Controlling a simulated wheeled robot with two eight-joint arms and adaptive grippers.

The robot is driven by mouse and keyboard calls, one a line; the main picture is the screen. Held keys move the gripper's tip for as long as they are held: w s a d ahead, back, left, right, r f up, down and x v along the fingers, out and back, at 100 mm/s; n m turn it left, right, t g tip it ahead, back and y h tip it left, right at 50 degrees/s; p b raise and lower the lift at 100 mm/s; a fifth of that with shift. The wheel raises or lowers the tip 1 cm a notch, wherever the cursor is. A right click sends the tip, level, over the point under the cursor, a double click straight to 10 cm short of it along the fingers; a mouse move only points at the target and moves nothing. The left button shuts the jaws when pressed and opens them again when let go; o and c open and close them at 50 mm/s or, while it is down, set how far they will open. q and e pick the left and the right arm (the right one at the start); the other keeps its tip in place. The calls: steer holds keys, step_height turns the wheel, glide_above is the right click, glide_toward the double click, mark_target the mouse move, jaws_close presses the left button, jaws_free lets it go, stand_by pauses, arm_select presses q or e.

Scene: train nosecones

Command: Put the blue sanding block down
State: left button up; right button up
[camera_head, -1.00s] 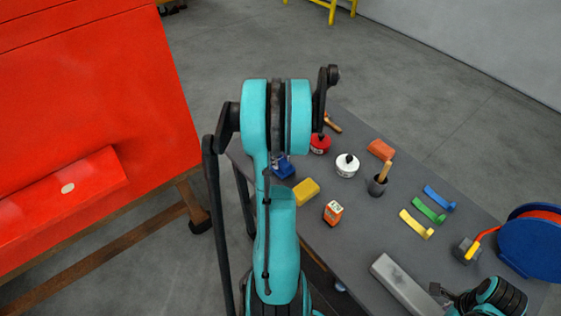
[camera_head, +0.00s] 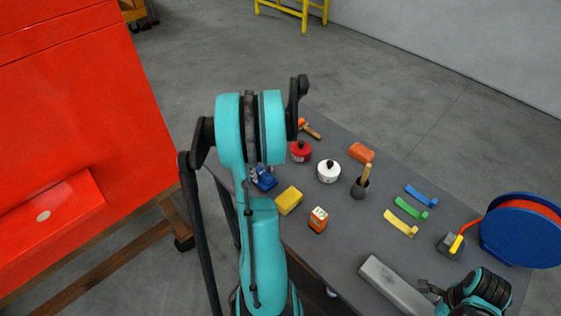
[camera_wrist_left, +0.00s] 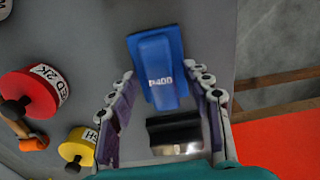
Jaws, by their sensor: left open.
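The blue sanding block (camera_head: 264,179) lies at the left edge of the grey table (camera_head: 345,235), just beside my left arm. In the left wrist view the block (camera_wrist_left: 158,65), marked P400, is over the grey tabletop, between and slightly beyond the fingertips. My left gripper (camera_wrist_left: 163,78) is open, with a finger on each side of the block and visible gaps. In the head view my arm hides most of this gripper. My right gripper (camera_head: 430,288) shows small and dark at the lower right, and its jaws are unclear.
Coloured strips (camera_head: 411,209) and a blue reel (camera_head: 520,235) are farther right. A large red panel (camera_head: 80,110) stands left.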

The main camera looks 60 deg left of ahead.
arm_select(q)
step_height(320, 180, up, 11)
steer(key=w+d+r+m+t+y, duration=0.1)
steer(key=w+d+r+m, duration=0.2)
steer(key=w+d+m, duration=0.6)
steer(key=w+d+m+t, duration=0.2)
steer(key=d+m, duration=0.2)
steer(key=d, duration=0.7)
steer(key=w+d+m+t, duration=0.2)
steer(key=d+m, duration=0.2)
steer(key=d, duration=0.8)
steer(key=w+d+m+t+h, duration=0.1)
steer(key=d+m, duration=0.3)
steer(key=d, duration=0.8)
steer(key=shift+w+r+m+t, duration=0.3)
steer(key=shift+w+t, duration=0.1)
steer(key=shift+t, duration=0.2)
steer(key=shift+o, duration=0.4)
